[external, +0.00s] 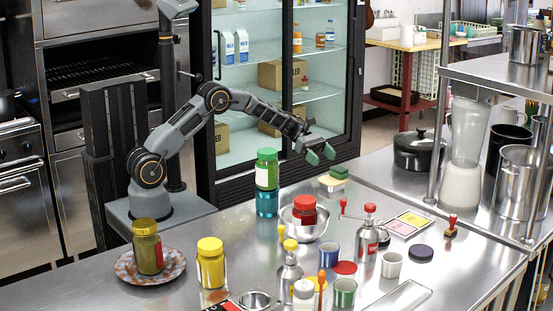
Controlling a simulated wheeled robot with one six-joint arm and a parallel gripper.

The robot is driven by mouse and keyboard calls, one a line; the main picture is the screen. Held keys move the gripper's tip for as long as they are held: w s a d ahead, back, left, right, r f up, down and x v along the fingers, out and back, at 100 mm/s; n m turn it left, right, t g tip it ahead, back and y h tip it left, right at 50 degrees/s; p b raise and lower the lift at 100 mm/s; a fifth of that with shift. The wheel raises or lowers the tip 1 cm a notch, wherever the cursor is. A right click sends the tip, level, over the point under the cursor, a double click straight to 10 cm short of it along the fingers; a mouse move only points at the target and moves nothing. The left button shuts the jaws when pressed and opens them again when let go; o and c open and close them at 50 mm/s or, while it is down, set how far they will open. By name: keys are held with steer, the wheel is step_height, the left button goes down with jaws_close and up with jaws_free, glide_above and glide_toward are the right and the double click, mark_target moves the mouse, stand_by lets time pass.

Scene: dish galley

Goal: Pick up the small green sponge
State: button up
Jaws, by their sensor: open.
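The small green sponge (339,172) lies on the steel counter near its far edge, on or against a yellowish block (331,182); I cannot tell whether the two are one piece. My gripper (320,154) has green fingertips, is open and holds nothing. It is in the air above and slightly left of the sponge in the picture, apart from it.
A green-lidded jar (267,172) stands on a teal container (266,203), left of the sponge. A metal bowl (288,222) with a red-lidded jar (305,209) is in front. A black pot (414,154) is to the right. Several bottles and cups crowd the counter's front.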

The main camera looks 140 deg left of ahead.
mark_target(335, 167)
steer(key=shift+p+x, duration=0.55)
steer(key=shift+x, duration=2.75)
steer(key=shift+r, duration=0.15)
steer(key=shift+c, duration=0.3)
steer(key=c, duration=1)
steer(key=shift+r, duration=0.15)
